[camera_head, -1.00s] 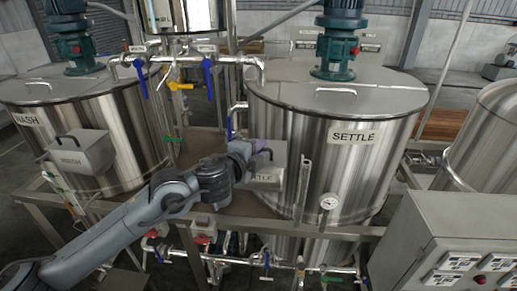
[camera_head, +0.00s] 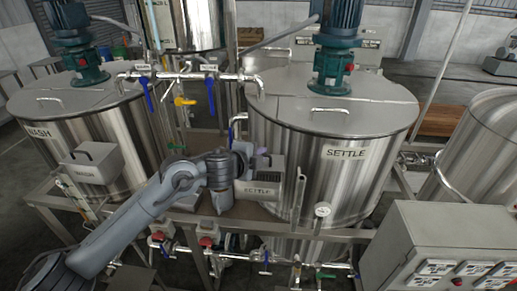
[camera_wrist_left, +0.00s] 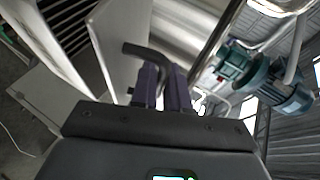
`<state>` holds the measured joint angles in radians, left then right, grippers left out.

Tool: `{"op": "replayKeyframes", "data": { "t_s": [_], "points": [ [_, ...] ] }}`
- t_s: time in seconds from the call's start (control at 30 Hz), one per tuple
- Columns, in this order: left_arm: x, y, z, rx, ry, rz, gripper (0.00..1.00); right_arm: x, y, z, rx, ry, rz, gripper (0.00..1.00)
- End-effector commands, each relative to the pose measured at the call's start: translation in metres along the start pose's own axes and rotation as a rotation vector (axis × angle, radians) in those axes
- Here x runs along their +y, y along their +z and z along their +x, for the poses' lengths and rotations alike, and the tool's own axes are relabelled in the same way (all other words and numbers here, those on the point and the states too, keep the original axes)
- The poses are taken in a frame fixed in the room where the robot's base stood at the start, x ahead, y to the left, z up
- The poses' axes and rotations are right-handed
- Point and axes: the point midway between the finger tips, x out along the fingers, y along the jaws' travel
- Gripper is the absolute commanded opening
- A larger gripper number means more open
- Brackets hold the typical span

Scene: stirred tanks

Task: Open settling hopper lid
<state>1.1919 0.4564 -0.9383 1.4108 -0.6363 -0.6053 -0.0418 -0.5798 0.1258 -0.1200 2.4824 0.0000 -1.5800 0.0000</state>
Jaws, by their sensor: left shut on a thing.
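The handle is by a pale flat lid panel (camera_wrist_left: 120,42), which stands tilted up beside a dark slatted opening (camera_wrist_left: 66,22). How far the lid is raised is hard to tell in the head view. My right gripper is out of view.
The WASH tank (camera_head: 85,130) with its own closed hopper (camera_head: 92,165) stands left. Pipes with blue-handled valves (camera_head: 211,95) run between the tanks. A vertical pipe (camera_head: 299,195) stands just right of the settling hopper. A control box (camera_head: 430,235) is at lower right.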

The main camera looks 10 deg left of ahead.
Motion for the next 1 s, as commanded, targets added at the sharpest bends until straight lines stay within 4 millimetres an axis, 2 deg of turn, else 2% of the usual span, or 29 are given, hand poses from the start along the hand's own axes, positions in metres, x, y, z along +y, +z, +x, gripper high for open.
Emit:
{"op": "replayKeyframes", "data": {
  "t_s": [0.1,0.4,1.0],
  "points": [
    [-0.011,0.001,0.001,0.000,-0.003,-0.002,0.00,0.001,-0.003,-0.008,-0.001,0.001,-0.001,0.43],
    [-0.028,0.003,0.008,0.001,-0.006,-0.001,0.00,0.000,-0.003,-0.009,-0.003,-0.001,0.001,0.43],
    [-0.032,0.005,0.011,0.000,-0.005,0.001,0.00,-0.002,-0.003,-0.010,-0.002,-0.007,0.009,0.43]
  ]
}}
